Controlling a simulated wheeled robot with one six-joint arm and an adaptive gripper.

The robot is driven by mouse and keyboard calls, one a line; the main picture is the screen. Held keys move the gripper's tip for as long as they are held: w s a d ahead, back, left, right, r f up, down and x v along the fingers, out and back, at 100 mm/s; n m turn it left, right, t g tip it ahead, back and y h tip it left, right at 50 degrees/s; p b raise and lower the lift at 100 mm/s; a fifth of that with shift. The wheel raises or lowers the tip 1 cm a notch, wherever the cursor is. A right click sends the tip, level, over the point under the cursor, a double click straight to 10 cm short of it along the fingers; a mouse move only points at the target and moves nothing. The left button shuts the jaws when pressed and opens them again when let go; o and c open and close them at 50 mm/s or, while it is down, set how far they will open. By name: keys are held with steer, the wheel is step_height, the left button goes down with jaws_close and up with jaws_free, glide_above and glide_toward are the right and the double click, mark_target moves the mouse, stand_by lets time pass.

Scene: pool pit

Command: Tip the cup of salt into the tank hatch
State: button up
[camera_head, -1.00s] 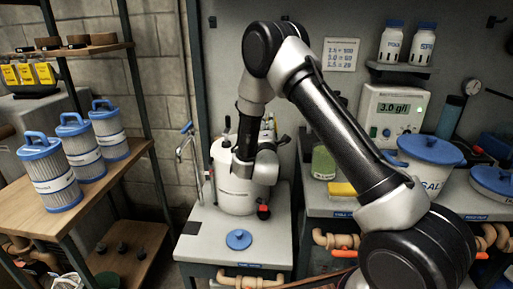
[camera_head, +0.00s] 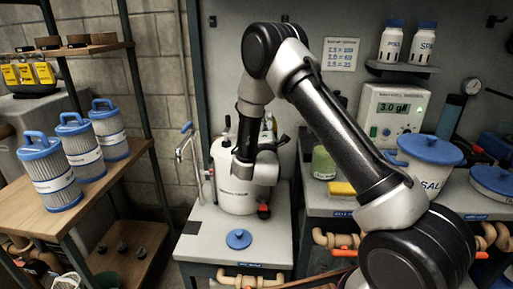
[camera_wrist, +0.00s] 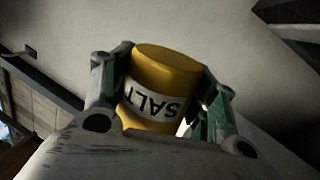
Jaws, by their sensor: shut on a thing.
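In the wrist view, my gripper (camera_wrist: 162,80) is shut on the yellow cup of salt (camera_wrist: 165,62), with a finger on each side of it. The cup's white SALT label reads upside down in this picture. Its mouth and any salt are not clearly visible. In the head view, the white tank (camera_head: 236,197) stands on a grey bench, with my wrist in front of its upper right part. The hatch opening is hidden or cannot be made out. A round blue lid (camera_head: 238,239) lies on the bench in front of the tank. The cup cannot be made out there.
A tap (camera_head: 181,150) stands left of the tank. Shelves with filter cartridges (camera_head: 57,178) stand at the left.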

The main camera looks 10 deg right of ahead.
steer(key=shift+w+a+n, duration=0.1)
steer(key=shift+a+n, duration=0.15)
steer(key=shift+n, duration=0.45)
stand_by(0.9)
